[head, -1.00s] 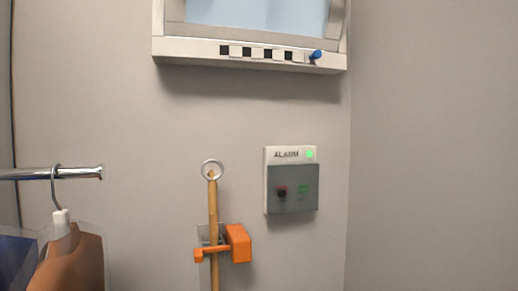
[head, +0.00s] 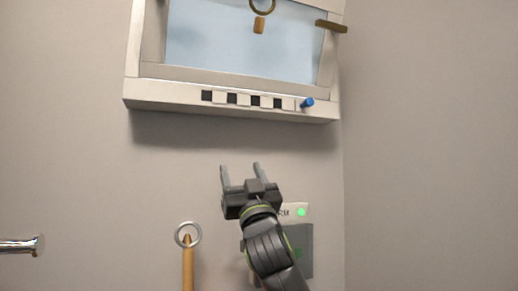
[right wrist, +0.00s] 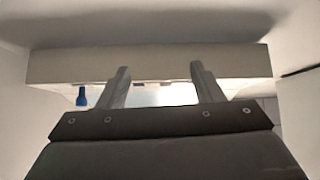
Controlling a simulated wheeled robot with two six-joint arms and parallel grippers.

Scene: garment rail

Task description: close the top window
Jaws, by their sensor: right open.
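The top window (head: 235,100) is high on the wall in the head view. Its pale frame surrounds a light blue pane (head: 240,50), and its upper part is cut off. A ring with a small orange-brown tab (head: 259,25) hangs before the pane. A brown bar (head: 331,26) crosses the right side of the frame. A blue knob (head: 307,102) sits on the checkered sill. My right gripper (head: 240,167) points up below the sill, open and empty, apart from the window. The right wrist view shows the sill (right wrist: 150,65) beyond the fingers and the blue knob (right wrist: 82,97). My left gripper is not seen.
An alarm box (head: 299,245) on the wall is partly hidden by my right arm. A wooden pole with a metal ring (head: 188,262) stands to its left. A chrome rail end (head: 25,245) shows at far left. A wall corner is on the right.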

